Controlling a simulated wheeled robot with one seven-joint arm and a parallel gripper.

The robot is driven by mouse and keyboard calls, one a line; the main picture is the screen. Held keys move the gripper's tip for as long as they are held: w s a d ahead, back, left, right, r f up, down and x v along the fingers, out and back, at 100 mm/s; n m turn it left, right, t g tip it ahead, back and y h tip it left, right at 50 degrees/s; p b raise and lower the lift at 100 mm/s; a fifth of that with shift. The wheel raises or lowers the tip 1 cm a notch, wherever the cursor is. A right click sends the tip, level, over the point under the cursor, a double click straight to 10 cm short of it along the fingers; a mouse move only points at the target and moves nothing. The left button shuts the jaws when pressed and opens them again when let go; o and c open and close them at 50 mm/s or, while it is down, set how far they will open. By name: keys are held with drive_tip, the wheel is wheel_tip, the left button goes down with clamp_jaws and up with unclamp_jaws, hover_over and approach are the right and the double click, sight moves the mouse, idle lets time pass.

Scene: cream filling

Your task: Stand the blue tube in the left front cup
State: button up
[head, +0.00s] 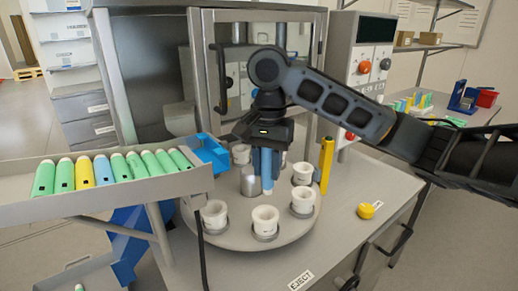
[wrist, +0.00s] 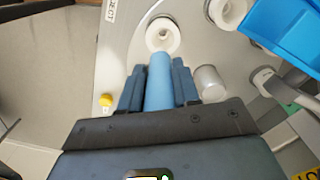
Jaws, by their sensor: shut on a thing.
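My gripper (head: 266,172) is shut on the blue tube (head: 266,158) and holds it upright above the round turntable (head: 240,231), near its middle. In the wrist view the blue tube (wrist: 158,84) stands between the two fingers. White cups stand around the turntable's rim. The left front cup (head: 214,214) is toward the front left of my gripper, apart from the tube. It shows partly at the top of the wrist view (wrist: 228,12). Another white cup (head: 264,221) stands at the front middle, and shows beyond the tube in the wrist view (wrist: 163,34).
A metal cylinder (head: 250,181) stands on the turntable just left of the tube. A yellow post (head: 326,165) rises at right. A tray (head: 110,201) of green, yellow and blue tubes is at left, beside a blue bin (head: 211,153). A yellow button (head: 365,211) is on the table.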

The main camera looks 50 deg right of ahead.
sight(265, 193)
drive_tip(key=shift+w+d+f, duration=0.1)
drive_tip(key=shift+w+d, duration=0.2)
drive_tip(key=shift+w, duration=0.05)
wheel_tip(265, 193, down, 6)
drive_tip(key=b, duration=0.6)
drive_tip(key=shift+r, duration=0.2)
drive_tip(key=shift+s+a+p, duration=0.1)
drive_tip(key=shift+a+p, duration=0.15)
drive_tip(key=shift+p, duration=0.15)
drive_tip(key=shift+f, duration=0.25)
idle(0.5)
drive_tip(key=shift+f+b, duration=0.8)
drive_tip(key=shift+f, duration=1.05)
